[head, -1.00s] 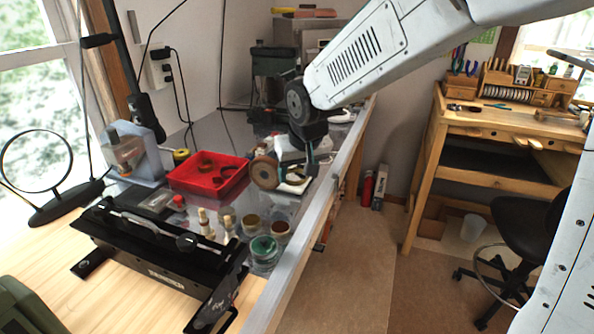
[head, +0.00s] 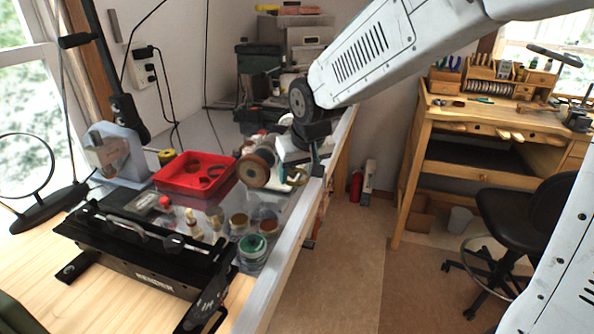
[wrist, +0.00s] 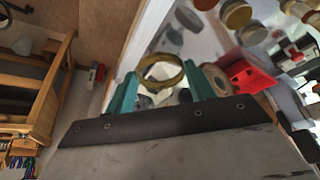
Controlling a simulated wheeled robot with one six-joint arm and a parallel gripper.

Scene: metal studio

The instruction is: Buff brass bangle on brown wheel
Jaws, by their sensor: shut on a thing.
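The brass bangle (wrist: 163,72) is a thin gold ring, held between the teal fingers of my gripper (wrist: 162,88) in the wrist view. In the head view the bangle (head: 298,177) shows below my gripper (head: 305,168), near the bench's right edge. The brown wheel (head: 256,168) is just left of the bangle in the head view, facing the camera. In the wrist view, a brown round shape (wrist: 238,70) right of the fingers looks like the wheel. The bangle and wheel appear close; I cannot tell whether they touch.
A red tray (head: 215,176) with rings lies left of the wheel. Several small jars, including a green-topped one (head: 252,246), stand in front. A black device (head: 150,252) fills the near bench. A wooden workbench (head: 480,122) and stool (head: 525,215) stand right, with open floor between.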

